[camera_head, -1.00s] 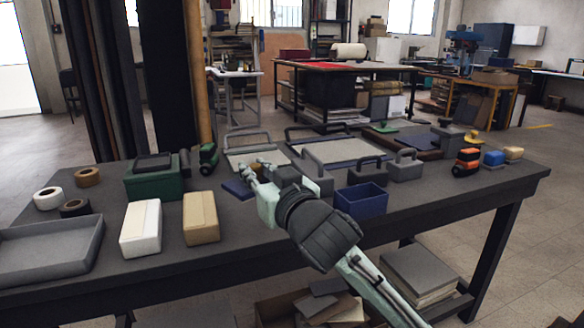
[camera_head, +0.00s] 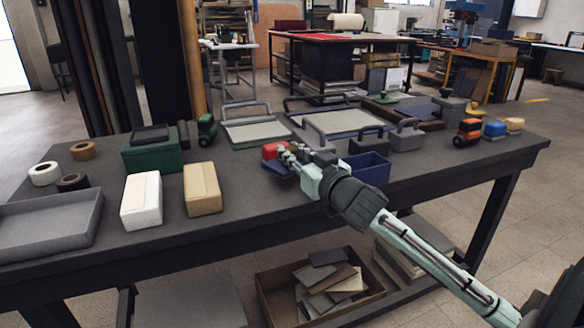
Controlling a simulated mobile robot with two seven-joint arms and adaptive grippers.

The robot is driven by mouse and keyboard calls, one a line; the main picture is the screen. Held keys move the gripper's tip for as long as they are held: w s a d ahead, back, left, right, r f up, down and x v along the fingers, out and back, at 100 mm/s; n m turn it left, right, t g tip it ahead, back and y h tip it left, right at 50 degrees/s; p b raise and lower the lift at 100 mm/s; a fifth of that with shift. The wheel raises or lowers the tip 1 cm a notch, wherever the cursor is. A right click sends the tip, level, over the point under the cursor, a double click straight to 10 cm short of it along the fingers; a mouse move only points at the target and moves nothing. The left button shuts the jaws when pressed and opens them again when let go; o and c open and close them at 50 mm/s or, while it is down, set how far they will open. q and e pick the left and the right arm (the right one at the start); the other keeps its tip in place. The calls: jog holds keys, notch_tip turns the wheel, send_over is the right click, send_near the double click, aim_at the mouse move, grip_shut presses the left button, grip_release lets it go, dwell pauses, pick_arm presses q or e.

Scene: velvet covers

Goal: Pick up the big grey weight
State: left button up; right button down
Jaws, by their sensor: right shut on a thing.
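The big grey weight with an arched handle (camera_head: 307,137) stands on the bench behind my right gripper, which hides its lower part. A darker handled weight (camera_head: 369,142) and another grey one (camera_head: 407,138) stand to its right. My right gripper (camera_head: 286,153) reaches in from the lower right. It is shut on a flat dark blue piece (camera_head: 276,169) that shows just below its fingertips; the exact contact is partly hidden. A small red thing (camera_head: 272,150) shows beside the fingertips. The big grey weight is not between the fingers. My left gripper is out of view.
A blue open box (camera_head: 366,168) stands right of my gripper. White (camera_head: 141,201) and tan (camera_head: 202,190) boxes, a green case (camera_head: 153,157) and a grey tray (camera_head: 48,228) are to the left. The bench front between the tan box and the gripper is clear.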

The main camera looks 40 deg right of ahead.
jog(key=shift+f, duration=1.8)
jog(key=shift+f, duration=0.1)
jog(key=c, duration=1.4)
grip_release()
jog(key=shift+o, duration=0.2)
